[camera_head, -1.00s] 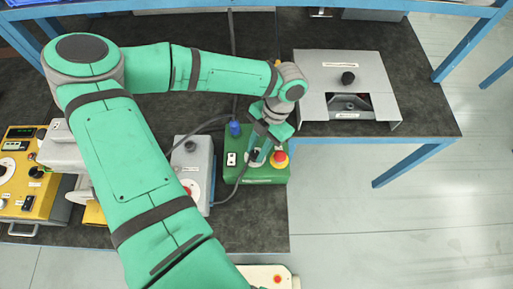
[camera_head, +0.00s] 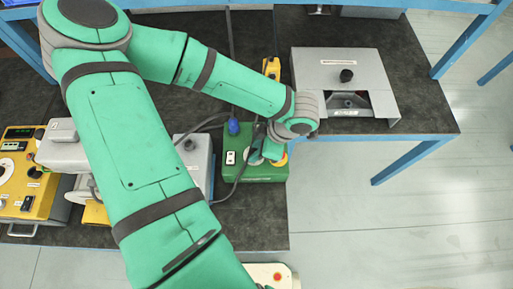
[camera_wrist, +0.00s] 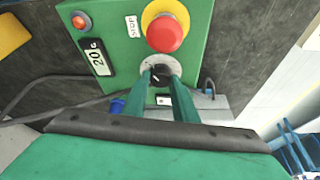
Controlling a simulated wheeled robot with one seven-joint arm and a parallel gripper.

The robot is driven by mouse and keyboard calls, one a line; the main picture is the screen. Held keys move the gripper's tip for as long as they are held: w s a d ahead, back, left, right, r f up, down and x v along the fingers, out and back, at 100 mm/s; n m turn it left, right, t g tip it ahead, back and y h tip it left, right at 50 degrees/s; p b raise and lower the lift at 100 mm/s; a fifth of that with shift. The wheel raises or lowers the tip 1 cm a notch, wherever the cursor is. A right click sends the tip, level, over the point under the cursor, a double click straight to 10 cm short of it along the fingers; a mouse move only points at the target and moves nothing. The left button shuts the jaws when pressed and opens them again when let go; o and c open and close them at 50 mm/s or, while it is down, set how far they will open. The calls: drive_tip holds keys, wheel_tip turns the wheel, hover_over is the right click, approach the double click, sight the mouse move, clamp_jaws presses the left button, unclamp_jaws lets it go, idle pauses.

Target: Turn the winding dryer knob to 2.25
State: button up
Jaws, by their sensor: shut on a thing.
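The green box (camera_head: 242,172) stands on the dark bench in the head view, and its green face (camera_wrist: 118,22) fills the upper middle of the wrist view. A small black knob (camera_wrist: 158,78) sits on a pale round dial (camera_wrist: 160,62) on this face. My gripper (camera_wrist: 159,74) is shut on the knob, one green finger on each side. In the head view my gripper (camera_head: 261,155) reaches down onto the box, and my wrist hides part of it. The dial marks and the knob's pointer are too small to read.
A red stop button (camera_wrist: 164,33) on a yellow ring sits close beside the knob. A display (camera_wrist: 97,57) and an orange-red lamp (camera_wrist: 81,22) are on the same face. A grey housing (camera_head: 342,68) stands to the right; a grey box (camera_head: 190,150) stands left.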

drive_tip(key=shift+m+t, duration=0.5)
drive_tip(key=shift+m, duration=0.7)
drive_tip(key=shift+s, duration=0.1)
drive_tip(key=o, duration=1)
drive_tip(key=shift+o, duration=0.2)
drive_tip(key=shift+r, duration=0.1)
drive_tip(key=v, duration=1)
drive_tip(key=shift+r, duration=0.25)
drive_tip(key=shift+s, duration=0.1)
